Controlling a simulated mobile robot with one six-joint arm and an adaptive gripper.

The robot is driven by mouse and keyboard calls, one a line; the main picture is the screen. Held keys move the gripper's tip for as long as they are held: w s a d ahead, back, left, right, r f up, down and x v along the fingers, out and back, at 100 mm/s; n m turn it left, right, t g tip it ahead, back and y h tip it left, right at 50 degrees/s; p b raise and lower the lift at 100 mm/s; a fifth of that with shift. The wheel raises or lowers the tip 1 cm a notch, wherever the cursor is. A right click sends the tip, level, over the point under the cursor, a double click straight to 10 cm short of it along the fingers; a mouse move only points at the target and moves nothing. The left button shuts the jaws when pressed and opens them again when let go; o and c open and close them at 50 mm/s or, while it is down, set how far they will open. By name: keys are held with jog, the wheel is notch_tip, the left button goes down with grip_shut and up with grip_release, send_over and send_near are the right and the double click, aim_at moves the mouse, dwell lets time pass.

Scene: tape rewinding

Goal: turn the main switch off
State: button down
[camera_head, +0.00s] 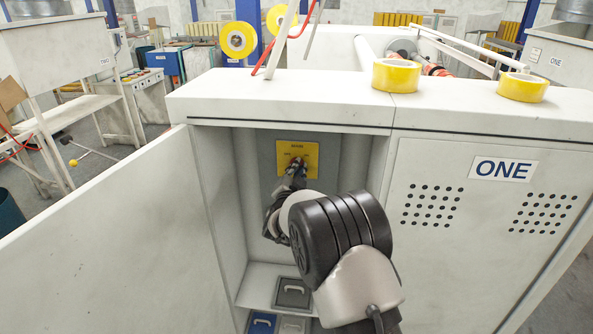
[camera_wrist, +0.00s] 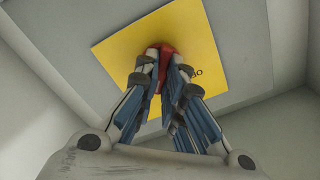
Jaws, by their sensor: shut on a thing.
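The main switch is a red knob (camera_wrist: 166,53) on a yellow plate (camera_head: 284,150) fixed to the back wall inside an open cabinet. The yellow plate also fills the upper middle of the wrist view (camera_wrist: 118,50). My gripper (camera_head: 297,164) reaches into the cabinet, with its fingertips at the plate. In the wrist view my gripper (camera_wrist: 165,62) is shut on the red knob, with a finger on each side of it. The fingers hide most of the knob and part of the plate's lettering, so the switch position cannot be read.
The cabinet door (camera_head: 120,245) stands open at left. A closed panel labelled ONE (camera_head: 503,169) is at right. Two yellow tape rolls (camera_head: 396,76) (camera_head: 522,87) sit on the cabinet top. Grey and blue handled boxes (camera_head: 292,293) (camera_head: 262,323) lie at the cabinet bottom.

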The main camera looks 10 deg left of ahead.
jog(key=shift+n, duration=0.4)
jog(key=shift+a+n+p, duration=0.2)
jog(key=shift+n+p, duration=0.3)
jog(key=shift+n, duration=3.3)
jog(key=shift+a+n+p, duration=0.15)
jog(key=shift+n+p, duration=0.3)
jog(key=shift+n, duration=3.35)
jog(key=c, duration=2)
grip_release()
jog(key=shift+o, duration=0.2)
jog(key=shift+s, duration=0.1)
